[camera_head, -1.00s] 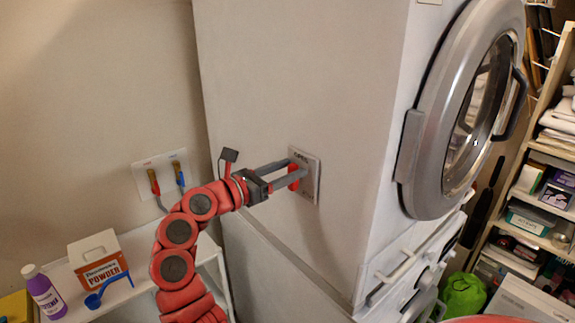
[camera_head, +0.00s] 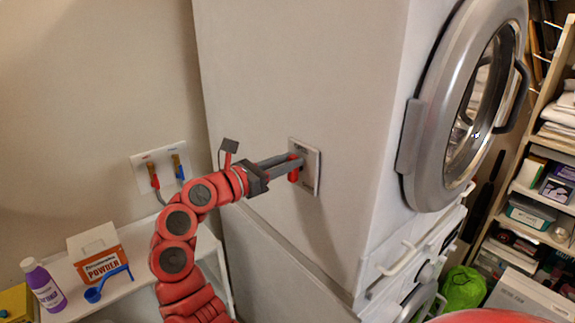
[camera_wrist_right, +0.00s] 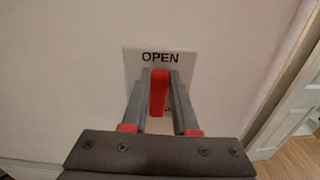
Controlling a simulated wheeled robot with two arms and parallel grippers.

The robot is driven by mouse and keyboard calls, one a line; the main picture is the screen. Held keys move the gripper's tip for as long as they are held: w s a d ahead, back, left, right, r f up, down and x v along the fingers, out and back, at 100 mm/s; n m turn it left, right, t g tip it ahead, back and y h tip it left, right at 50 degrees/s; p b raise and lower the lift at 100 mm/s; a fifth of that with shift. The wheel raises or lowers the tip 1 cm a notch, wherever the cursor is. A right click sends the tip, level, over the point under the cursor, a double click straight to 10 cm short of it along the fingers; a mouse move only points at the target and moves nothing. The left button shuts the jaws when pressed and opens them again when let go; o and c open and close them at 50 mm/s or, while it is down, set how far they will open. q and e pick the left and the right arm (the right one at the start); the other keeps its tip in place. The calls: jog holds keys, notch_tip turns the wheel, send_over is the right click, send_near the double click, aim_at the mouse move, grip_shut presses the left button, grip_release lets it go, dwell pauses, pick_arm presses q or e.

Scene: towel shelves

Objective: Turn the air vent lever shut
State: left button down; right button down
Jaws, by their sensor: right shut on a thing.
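The air vent lever is a small red handle (camera_head: 294,169) on a pale square plate (camera_head: 311,182) on the side of the tall white machine. In the right wrist view the lever (camera_wrist_right: 158,92) stands upright between the two grey fingers, below the word OPEN on the plate (camera_wrist_right: 187,58). My right gripper (camera_head: 291,163) reaches the plate from the left and is shut on the lever; it also shows in the right wrist view (camera_wrist_right: 159,82). The fingers partly hide the lever and plate in the head view. My left gripper is not in view.
The machine's round door (camera_head: 420,140) is at the right. A wall tap plate (camera_head: 143,161) is left of my arm. A low white shelf (camera_head: 130,300) holds a powder box (camera_head: 100,266) and a purple bottle (camera_head: 45,288). Stocked shelves (camera_head: 535,190) stand at far right.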

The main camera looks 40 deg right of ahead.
aim_at(309, 173)
jog(key=m+b, duration=0.2)
jog(key=b, duration=0.2)
jog(key=s+f+m+b, duration=0.1)
jog(key=m+b, duration=0.1)
jog(key=b, duration=0.3)
jog(key=m+b, duration=0.3)
jog(key=b, duration=0.2)
jog(key=shift+s+f, duration=0.15)
jog(key=shift+s, duration=0.2)
jog(key=m+b, duration=0.2)
jog(key=shift+s+d+f+m, duration=0.15)
jog(key=shift+s+m, duration=0.1)
jog(key=shift+m, duration=0.15)
jog(key=m+b, duration=0.1)
jog(key=m, duration=0.1)
jog(key=shift+s+f+m+b, duration=0.2)
jog(key=shift+f+m+b, duration=0.05)
jog(key=shift+m+b, duration=0.15)
jog(key=m+b, duration=0.1)
jog(key=m, duration=0.1)
jog(key=f+m+b, duration=0.1)
jog(key=m, duration=0.1)
jog(key=shift+s+m, duration=0.1)
jog(key=shift+m, duration=0.3)
jog(key=c, duration=0.7)
grip_release()
